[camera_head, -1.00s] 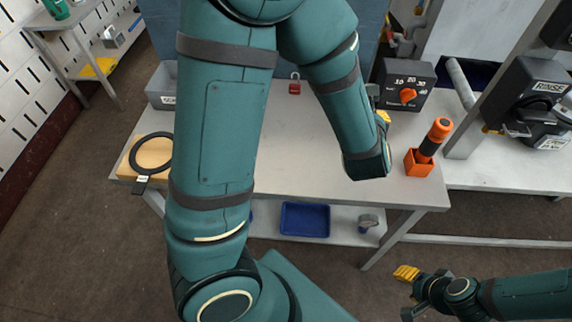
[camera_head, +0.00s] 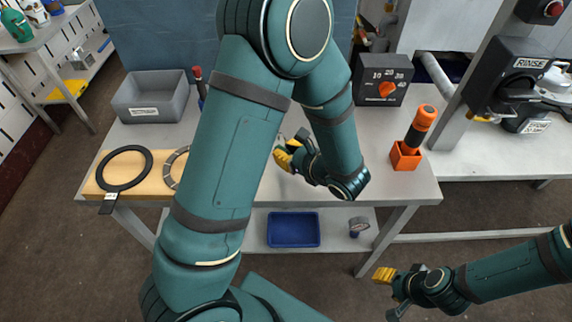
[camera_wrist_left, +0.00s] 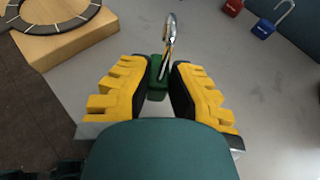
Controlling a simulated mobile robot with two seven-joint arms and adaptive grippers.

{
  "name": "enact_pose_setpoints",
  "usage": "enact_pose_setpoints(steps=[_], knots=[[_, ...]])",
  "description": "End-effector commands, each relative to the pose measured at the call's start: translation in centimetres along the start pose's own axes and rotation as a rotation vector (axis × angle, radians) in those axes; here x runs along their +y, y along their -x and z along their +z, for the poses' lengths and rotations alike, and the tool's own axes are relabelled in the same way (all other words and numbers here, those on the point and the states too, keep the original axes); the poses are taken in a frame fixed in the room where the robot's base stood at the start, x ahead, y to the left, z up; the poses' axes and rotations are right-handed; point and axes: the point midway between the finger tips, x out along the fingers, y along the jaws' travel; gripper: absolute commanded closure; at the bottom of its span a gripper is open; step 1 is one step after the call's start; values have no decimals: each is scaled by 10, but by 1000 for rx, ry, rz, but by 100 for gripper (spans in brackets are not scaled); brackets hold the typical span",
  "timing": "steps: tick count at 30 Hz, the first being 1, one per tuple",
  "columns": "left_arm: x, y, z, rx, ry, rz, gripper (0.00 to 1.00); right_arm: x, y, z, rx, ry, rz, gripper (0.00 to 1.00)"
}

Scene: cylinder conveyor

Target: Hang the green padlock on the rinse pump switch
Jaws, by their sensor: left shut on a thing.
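My left gripper (camera_head: 287,157) is over the middle of the table in the head view. In the left wrist view its yellow fingers (camera_wrist_left: 158,88) are shut on the green padlock (camera_wrist_left: 156,78). The silver shackle stands up beyond the fingertips; I cannot tell whether it is open. In the head view the padlock is hardly visible. The rinse pump switch (camera_head: 515,84), a dark box with a RINSE label and a rotary handle, is on the post at the far right, well away from the left gripper. My right gripper (camera_head: 389,290) is low at the front right; its opening is unclear.
A timer box (camera_head: 380,77) and an orange holder with an orange-capped tool (camera_head: 404,157) stand on the table's right part. A grey bin (camera_head: 150,98) and wooden board (camera_head: 97,186) are at left. A red padlock (camera_wrist_left: 233,6) and blue padlock (camera_wrist_left: 263,29) lie beyond the gripper.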

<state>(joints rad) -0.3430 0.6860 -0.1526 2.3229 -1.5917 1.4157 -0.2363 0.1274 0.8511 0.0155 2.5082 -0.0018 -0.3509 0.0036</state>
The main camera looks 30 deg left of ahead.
Motion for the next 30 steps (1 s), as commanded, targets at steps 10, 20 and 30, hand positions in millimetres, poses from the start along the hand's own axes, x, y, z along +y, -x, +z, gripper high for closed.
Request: enact_pose_setpoints(steps=[10,20,30], knots=[[0,-14,-34,0,-2,0,100,4,-11,-1,5,1,0,53],[0,-16,-38,0,0,-2,100,4,-11,-2,6,1,0,53],[0,-17,-41,0,0,-2,60,5,-13,-2,8,1,0,53]])
